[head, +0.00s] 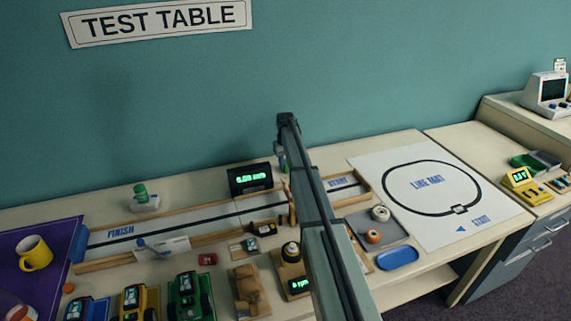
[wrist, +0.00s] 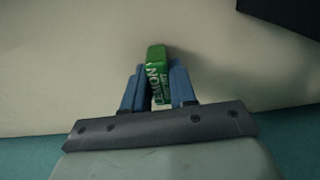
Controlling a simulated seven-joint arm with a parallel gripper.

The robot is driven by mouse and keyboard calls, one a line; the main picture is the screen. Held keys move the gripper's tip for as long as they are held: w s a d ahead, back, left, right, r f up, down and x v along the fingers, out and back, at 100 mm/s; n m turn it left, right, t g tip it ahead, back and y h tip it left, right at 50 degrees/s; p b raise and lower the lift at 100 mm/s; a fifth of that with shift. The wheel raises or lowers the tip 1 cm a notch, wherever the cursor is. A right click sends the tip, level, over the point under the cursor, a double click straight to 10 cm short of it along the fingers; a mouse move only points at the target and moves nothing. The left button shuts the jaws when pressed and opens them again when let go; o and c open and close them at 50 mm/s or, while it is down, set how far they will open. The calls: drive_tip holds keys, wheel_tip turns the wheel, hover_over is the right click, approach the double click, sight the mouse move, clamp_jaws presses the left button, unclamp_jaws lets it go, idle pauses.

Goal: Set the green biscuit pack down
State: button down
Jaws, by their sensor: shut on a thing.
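The green biscuit pack (wrist: 157,78), with white lettering, shows in the wrist view between the two blue fingers of my gripper (wrist: 158,70). The fingers are shut on its sides. Beyond it lies a plain pale surface (wrist: 70,70); I cannot tell whether the pack touches it. In the head view my arm reaches over the table to near the teal wall, and I cannot make out the pack or the fingertips there.
A black timer (head: 250,179) with green digits stands by the wooden-edged track (head: 190,229). A green-topped item (head: 141,198) stands behind the track. Several toy cars line the front. The line-follower sheet (head: 480,230) lies right. A dark object (wrist: 285,15) fills the wrist view's top right.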

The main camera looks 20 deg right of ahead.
drive_tip(key=c, duration=0.9)
unclamp_jaws()
drive_tip(key=shift+f, duration=0.15)
wheel_tip(320, 180, up, 12)
